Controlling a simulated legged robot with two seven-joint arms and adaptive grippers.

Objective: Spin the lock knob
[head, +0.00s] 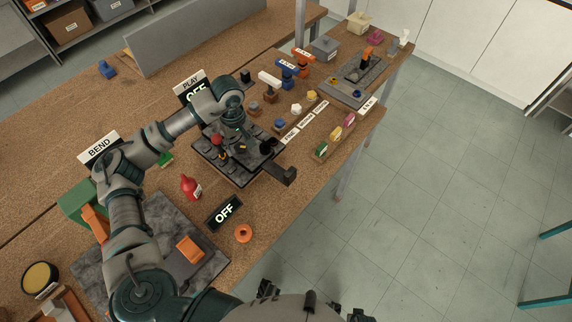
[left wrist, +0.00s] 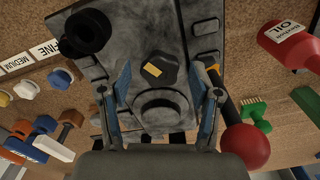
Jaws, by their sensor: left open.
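A dark knob with a yellow mark (left wrist: 160,70), which looks like the lock knob, sits on a worn grey machine panel (left wrist: 135,20) in the left wrist view. My left gripper (left wrist: 161,80) is open, with one finger on each side of the knob in that view. I cannot tell whether the fingers touch it. A round dark boss (left wrist: 160,110) lies just below the knob between the fingers. In the head view my left gripper (head: 238,146) points down over the dark machine (head: 232,176) and hides the knob. My right gripper is not seen.
A red-balled lever (left wrist: 245,147) stands close beside the right finger; it also shows in the head view (head: 216,140). A black cup-like part (left wrist: 87,32) rises from the panel. A red oil bottle (head: 191,187), an OFF sign (head: 224,213) and an orange ring (head: 243,233) are nearby.

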